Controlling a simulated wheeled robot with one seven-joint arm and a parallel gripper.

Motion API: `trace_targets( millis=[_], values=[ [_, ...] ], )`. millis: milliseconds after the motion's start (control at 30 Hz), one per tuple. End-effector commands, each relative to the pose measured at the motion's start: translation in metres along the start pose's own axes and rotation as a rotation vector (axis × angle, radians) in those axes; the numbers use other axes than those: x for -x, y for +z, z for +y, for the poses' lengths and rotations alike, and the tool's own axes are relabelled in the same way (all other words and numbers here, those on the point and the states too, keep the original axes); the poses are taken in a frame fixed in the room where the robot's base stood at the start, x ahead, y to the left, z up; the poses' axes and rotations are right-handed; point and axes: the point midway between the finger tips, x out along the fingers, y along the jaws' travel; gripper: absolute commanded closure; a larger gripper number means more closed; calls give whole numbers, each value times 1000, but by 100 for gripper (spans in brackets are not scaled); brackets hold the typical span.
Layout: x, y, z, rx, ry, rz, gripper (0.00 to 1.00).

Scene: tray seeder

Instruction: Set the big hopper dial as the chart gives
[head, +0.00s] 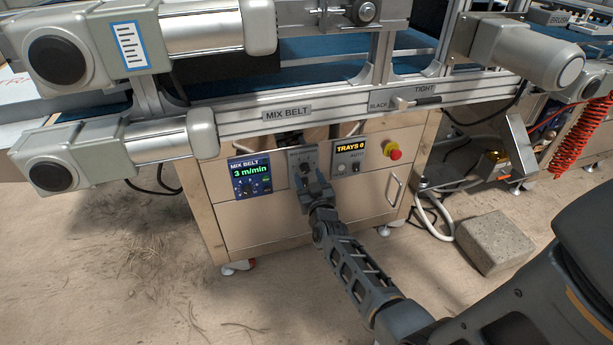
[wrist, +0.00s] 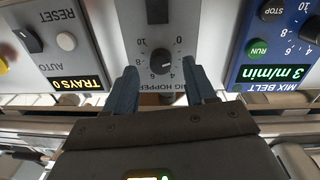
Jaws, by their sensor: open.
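The hopper dial is a small black round knob (wrist: 162,62) on a grey panel (wrist: 182,20), with a numbered scale around it. It appears upside down in the wrist view; the label by it is partly covered and reads "...NG HOPPER". The knob's pointer is too small to read surely. My gripper (wrist: 161,84) is open, its blue-grey fingers apart to the left and right of the knob, not visibly touching it. In the head view my gripper (head: 305,181) is at the grey panel (head: 296,157) and hides much of it.
The mix belt panel (head: 250,177) shows 3 m/min and the trays panel (head: 349,157) shows TRAYS 0, one on each side. A red stop button (head: 394,154) is further right. A lined sheet (head: 131,45) hangs upper left; its text is unreadable. The belt frame (head: 330,110) overhangs the cabinet.

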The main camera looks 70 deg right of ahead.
Motion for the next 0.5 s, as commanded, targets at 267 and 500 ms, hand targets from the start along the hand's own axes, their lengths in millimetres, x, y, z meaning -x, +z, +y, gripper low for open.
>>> trace_targets(
  millis=[267, 500],
  values=[
    [-21, 0, 0, 0, -1, 0, 45],
    [-22, 0, -1, 0, -1, -1, 45]
  ],
)
